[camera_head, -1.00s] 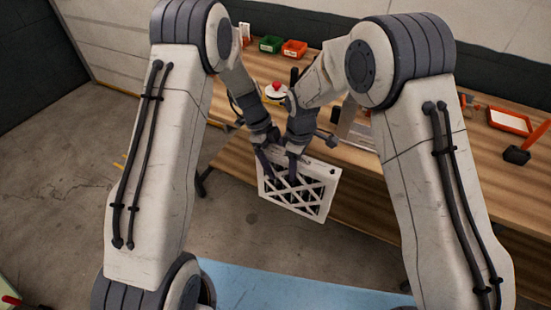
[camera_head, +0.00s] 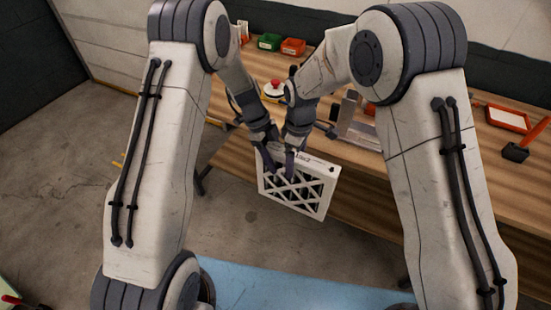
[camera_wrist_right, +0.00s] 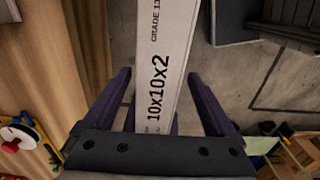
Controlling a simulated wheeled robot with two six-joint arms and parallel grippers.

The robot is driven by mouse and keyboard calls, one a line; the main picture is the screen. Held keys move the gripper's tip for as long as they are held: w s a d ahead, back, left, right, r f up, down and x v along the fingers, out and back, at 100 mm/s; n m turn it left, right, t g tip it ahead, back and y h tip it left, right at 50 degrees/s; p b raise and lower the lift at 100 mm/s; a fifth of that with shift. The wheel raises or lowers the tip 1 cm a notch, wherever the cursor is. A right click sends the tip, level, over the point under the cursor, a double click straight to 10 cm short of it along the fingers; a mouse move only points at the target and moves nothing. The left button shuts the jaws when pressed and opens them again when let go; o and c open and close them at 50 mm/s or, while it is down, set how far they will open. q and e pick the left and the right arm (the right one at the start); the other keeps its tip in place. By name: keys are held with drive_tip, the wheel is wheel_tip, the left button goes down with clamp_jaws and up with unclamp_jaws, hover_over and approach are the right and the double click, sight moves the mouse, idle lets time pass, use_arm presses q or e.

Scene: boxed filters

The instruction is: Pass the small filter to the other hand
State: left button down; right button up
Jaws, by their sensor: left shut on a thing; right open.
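The small filter (camera_head: 318,187) has a white frame and a dark face crossed by a white lattice. It hangs tilted in the air in front of the workbench. My left gripper (camera_head: 272,164) is shut on the filter near its upper left part. My right gripper (camera_head: 289,168) is open at the filter's top edge, close beside the left one. In the right wrist view, the filter's white edge (camera_wrist_right: 163,65), printed "10x10x2", runs between the open fingers of my right gripper (camera_wrist_right: 158,100), with gaps at both sides. The exact left finger contact is hard to see.
The wooden workbench (camera_head: 365,200) lies behind the filter. On it are a green bin (camera_head: 269,42), a red bin (camera_head: 293,47), a red-topped button (camera_head: 275,87) and a red-rimmed tray (camera_head: 508,118). Open floor lies left and below; a blue mat (camera_head: 290,288) is in front.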

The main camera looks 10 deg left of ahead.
wheel_tip(320, 180, up, 9)
drive_tip(key=shift+r, duration=0.2)
drive_tip(key=shift+s+r, duration=0.1)
drive_tip(key=shift+r, duration=0.2)
drive_tip(key=s+d+r+m, duration=0.1)
drive_tip(key=s+d+m, duration=0.1)
drive_tip(key=s, duration=0.6)
drive_tip(key=s+d+r+m, duration=0.1)
drive_tip(key=s+d+m, duration=0.2)
drive_tip(key=s, duration=0.6)
drive_tip(key=s+d+r+m+y, duration=0.1)
drive_tip(key=s+d, duration=0.3)
drive_tip(key=s, duration=0.5)
drive_tip(key=shift+s+r+m, duration=0.25)
drive_tip(key=shift+r+m, duration=0.1)
drive_tip(key=shift+m, duration=0.45)
